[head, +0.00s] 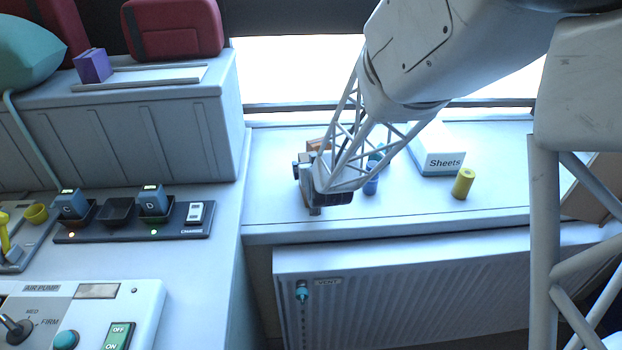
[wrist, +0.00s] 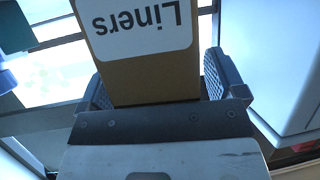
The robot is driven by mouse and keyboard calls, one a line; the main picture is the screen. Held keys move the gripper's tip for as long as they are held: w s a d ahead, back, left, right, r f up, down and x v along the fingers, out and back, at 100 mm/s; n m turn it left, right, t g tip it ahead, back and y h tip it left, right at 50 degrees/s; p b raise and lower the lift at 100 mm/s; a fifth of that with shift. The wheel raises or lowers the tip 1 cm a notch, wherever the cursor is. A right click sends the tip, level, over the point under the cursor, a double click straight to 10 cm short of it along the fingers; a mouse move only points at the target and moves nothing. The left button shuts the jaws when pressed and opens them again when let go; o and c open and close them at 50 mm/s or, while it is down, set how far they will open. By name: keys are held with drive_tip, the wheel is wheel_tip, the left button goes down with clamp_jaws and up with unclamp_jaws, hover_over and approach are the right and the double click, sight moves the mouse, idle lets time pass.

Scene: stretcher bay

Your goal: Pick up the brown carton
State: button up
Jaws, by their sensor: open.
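The brown carton (wrist: 150,82) fills the middle of the wrist view, with a white label reading "Liners" upside down. My gripper (wrist: 160,92) is open, with one finger on each side of the carton. There seems to be a slim gap at the right finger; contact at the left finger cannot be told. In the head view my gripper (head: 314,190) is over the white ledge below the window, and only a small brown part of the carton (head: 315,145) shows behind it.
On the ledge (head: 270,205), right of my gripper, are a blue cylinder (head: 371,186), a white "Sheets" box (head: 440,160) and a yellow cylinder (head: 463,184). A raised grey bench (head: 170,135) stands left. A charger strip (head: 130,232) and an air pump panel (head: 85,310) lie on the left counter.

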idle(0.4)
drive_tip(key=c, duration=1.5)
drive_tip(key=shift+r, duration=0.2)
drive_tip(key=shift+r, duration=0.85)
drive_tip(key=shift+s+r, duration=0.25)
drive_tip(key=shift+r, duration=0.6)
drive_tip(key=s+d+r, duration=0.1)
drive_tip(key=s+d, duration=0.1)
drive_tip(key=s, duration=1.3)
drive_tip(key=shift+s+d+r, duration=0.15)
drive_tip(key=shift+d, duration=0.2)
